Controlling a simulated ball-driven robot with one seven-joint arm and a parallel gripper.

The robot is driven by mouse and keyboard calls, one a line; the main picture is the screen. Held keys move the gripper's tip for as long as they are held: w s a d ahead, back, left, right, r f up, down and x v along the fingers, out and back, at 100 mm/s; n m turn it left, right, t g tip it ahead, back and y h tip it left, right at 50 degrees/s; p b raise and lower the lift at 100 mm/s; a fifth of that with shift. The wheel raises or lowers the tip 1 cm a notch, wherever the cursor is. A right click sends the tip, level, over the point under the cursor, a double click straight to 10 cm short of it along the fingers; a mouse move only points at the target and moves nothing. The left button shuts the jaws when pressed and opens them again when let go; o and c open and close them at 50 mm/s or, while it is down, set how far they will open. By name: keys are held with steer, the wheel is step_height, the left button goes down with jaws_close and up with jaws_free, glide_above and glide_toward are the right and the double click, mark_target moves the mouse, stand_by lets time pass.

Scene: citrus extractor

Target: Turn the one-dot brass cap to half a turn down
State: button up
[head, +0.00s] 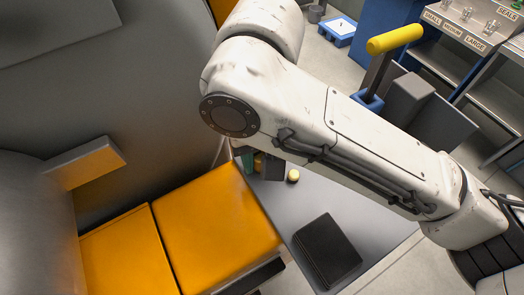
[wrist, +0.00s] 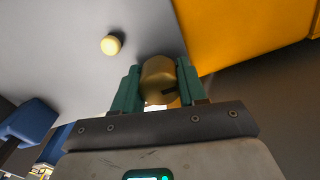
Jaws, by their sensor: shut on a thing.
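A brass cap (wrist: 158,86) sits between the two green fingers of my gripper (wrist: 158,78) in the wrist view. The fingers touch it on both sides, and my gripper is shut on it. A dark mark shows low on the cap. I cannot make out a dot on it, so I cannot tell whether it is the one-dot cap, nor how far it is turned. In the head view my gripper (head: 259,163) shows just below my arm, which hides most of it.
A pale yellow round knob (head: 293,175) stands close by on the grey surface; it also shows in the wrist view (wrist: 111,45). An orange panel (head: 215,225) borders the cap. A black block (head: 328,250) lies nearer. A yellow-handled lever (head: 394,39) rises beyond my arm.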

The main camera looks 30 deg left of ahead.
stand_by(0.4)
steer(key=o, duration=1.1)
steer(key=shift+c, duration=0.2)
step_height(320, 180, up, 11)
steer(key=shift+f+b, duration=0.1)
steer(key=shift+b, duration=0.35)
